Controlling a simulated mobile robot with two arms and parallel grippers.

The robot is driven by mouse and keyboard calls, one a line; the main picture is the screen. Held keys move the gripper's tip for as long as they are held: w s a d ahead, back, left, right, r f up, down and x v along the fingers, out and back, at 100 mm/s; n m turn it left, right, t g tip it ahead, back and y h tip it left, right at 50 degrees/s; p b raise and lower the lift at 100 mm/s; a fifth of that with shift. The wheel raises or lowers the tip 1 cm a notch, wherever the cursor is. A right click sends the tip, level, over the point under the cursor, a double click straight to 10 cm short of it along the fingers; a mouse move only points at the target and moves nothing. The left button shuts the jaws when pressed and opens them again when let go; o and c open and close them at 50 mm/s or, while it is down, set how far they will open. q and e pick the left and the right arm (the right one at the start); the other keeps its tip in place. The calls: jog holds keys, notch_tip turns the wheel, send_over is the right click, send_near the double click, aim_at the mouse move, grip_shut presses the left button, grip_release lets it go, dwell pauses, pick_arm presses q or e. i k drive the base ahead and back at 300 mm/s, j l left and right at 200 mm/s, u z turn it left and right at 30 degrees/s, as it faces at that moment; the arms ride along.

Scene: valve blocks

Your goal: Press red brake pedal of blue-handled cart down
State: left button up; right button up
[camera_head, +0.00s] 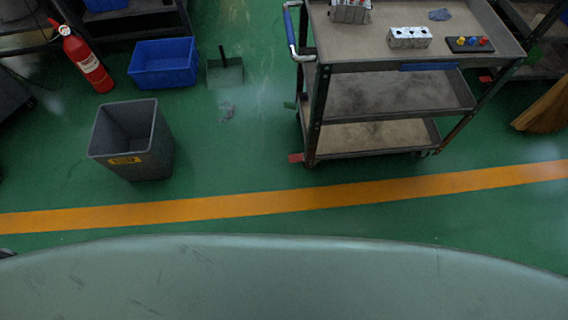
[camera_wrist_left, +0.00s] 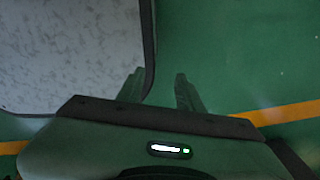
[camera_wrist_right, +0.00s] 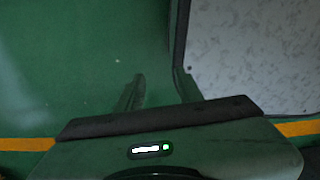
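The blue-handled cart (camera_head: 400,95) is a three-tier grey cart at the upper right of the head view. Its blue handle (camera_head: 290,30) is on its left end. A red brake pedal (camera_head: 296,158) sticks out near the floor at its lower left corner. Another red piece (camera_head: 485,79) shows near its right end. My left gripper (camera_wrist_left: 158,82) is open and empty in the left wrist view, over green floor beside a pale speckled panel. My right gripper (camera_wrist_right: 160,84) is open and empty in the right wrist view, beside a similar panel. Neither gripper shows in the head view.
A grey bin (camera_head: 133,140), a blue crate (camera_head: 163,63), a dustpan (camera_head: 225,72) and a fire extinguisher (camera_head: 84,56) stand left of the cart. A metal block (camera_head: 409,37) sits on its top tier. An orange line (camera_head: 230,206) crosses clear green floor in front.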

aim_at(296, 157)
jog(key=k+j+z, duration=0.2)
jog(key=j, duration=0.25)
jog(key=k+j+z, duration=0.15)
jog(key=j, duration=0.3)
jog(key=k+j+z, duration=0.2)
jog(key=j, duration=0.25)
jog(key=k+j+z, duration=0.2)
jog(key=j, duration=0.15)
jog(key=i+j+z, duration=0.1)
jog(key=i+j, duration=0.4)
jog(key=i, duration=0.3)
jog(key=i+j+z, duration=0.15)
jog(key=i+j, duration=0.45)
jog(key=i, duration=0.15)
